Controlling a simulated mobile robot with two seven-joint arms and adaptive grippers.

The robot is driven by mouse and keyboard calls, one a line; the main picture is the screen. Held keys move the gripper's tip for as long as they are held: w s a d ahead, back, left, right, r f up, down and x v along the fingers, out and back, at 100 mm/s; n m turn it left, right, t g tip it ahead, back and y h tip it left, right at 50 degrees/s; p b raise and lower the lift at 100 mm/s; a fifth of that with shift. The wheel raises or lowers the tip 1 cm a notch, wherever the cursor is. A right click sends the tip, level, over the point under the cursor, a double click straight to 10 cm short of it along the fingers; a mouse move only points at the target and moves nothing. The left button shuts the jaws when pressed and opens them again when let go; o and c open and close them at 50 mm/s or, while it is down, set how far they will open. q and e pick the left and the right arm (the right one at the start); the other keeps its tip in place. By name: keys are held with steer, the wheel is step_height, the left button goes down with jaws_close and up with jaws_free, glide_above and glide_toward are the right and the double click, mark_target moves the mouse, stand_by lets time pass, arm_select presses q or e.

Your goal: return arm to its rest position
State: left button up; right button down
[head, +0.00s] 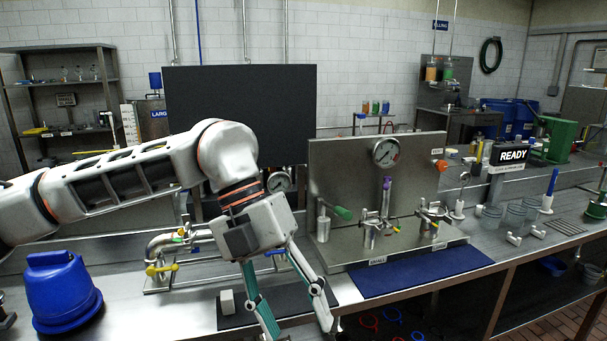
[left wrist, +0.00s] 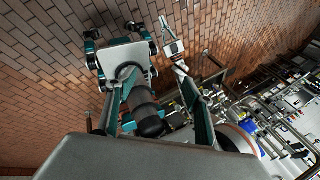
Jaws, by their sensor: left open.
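My left arm comes in from the left of the head view, with its elbow raised and its forearm bent down. My left gripper (head: 298,322) points down over the front of the steel bench (head: 205,272). Its two fingers are spread apart, with nothing seen between them. In the left wrist view, the open fingers of my left gripper (left wrist: 150,98) show above the brick floor, with part of my own body beyond them.
A white block (head: 227,302) on a dark mat, a yellow-handled valve (head: 161,270) and a blue container (head: 61,293) are near the arm. A steel valve panel (head: 332,163) with a gauge (head: 385,152) stands to the right, behind a blue mat (head: 420,271).

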arm_select(q)
steer(key=s+d+r+g+h, duration=0.2)
steer(key=s+d+g+h, duration=0.4)
steer(key=d+h, duration=0.55)
steer(key=w+a+f+n+t+h, duration=0.25)
steer(key=w+n+t+h, duration=0.65)
steer(key=n+t, duration=0.55)
steer(key=w+a+f+n+t+y, duration=0.3)
steer(key=a+f+n+t+y, duration=0.35)
steer(key=f, duration=0.35)
steer(key=w+a+f+n+t+y, duration=0.3)
steer(key=a+f+n+t+y, duration=0.3)
steer(key=f+n+y, duration=0.25)
steer(key=s+a+f+n+g+y, duration=0.1)
steer(key=s+a+f+g+y, duration=0.1)
steer(key=s+a+f, duration=0.3)
steer(key=s+a+f+n+g+y, duration=0.2)
steer(key=s+a+f, duration=0.3)
steer(key=f, duration=0.8)
steer(key=s+a+f+n+g+y, duration=0.2)
steer(key=s+a+f+y, duration=0.1)
steer(key=s+a+f, duration=0.2)
step_height(320, 180, down, 4)
steer(key=s, duration=0.2)
steer(key=shift+s+a+f+g, duration=0.15)
steer(key=shift+s+g, duration=0.15)
steer(key=shift+s, duration=0.1)
arm_select(e)
steer(key=shift+s+f, duration=0.3)
steer(key=shift+f, duration=0.05)
